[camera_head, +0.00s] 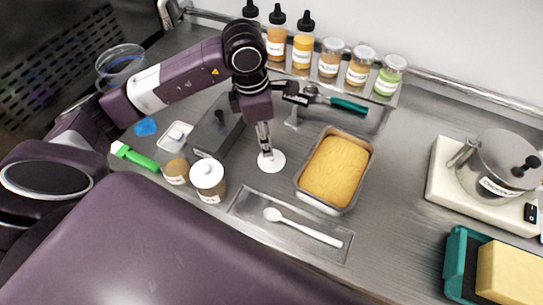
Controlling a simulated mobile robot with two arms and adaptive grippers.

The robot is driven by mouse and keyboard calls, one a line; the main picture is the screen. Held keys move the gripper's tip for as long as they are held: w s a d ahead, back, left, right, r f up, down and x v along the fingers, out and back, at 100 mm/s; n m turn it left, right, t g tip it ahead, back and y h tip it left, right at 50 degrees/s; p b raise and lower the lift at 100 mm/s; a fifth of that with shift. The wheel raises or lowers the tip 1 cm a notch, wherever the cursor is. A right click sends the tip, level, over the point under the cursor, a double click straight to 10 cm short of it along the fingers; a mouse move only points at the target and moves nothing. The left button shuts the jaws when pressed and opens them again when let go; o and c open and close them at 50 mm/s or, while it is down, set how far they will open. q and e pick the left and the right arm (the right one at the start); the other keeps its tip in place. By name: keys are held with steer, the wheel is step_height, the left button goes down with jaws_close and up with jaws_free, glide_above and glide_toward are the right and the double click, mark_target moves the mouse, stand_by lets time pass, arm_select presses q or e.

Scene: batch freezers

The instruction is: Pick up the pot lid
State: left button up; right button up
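My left gripper (266,148) points down in the middle of the counter, far left of the pot. Its fingers look close together, right above a small white disc (272,162). I cannot tell whether they hold the disc or only stand over it. My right gripper is not in view.
The white scale (437,180) carries the pot. A pan of yellow food (347,204) is right of my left gripper. Jars (358,72) line the back. A white spoon (305,230) lies in a front tray. A teal tray (456,262) with a yellow block is front right.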

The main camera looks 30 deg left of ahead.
mark_target(271, 158)
arm_select(q)
steer(key=f+p, duration=0.1)
steer(key=f, duration=0.1)
steer(key=d+f+p, duration=0.1)
steer(key=f, duration=0.1)
steer(key=shift+d+f, duration=0.15)
steer(key=shift+f, duration=0.05)
steer(key=shift+w+f, duration=0.1)
steer(key=shift+f, duration=0.2)
steer(key=shift+c, duration=0.4)
steer(key=c, duration=0.9)
steer(key=shift+o, duration=0.2)
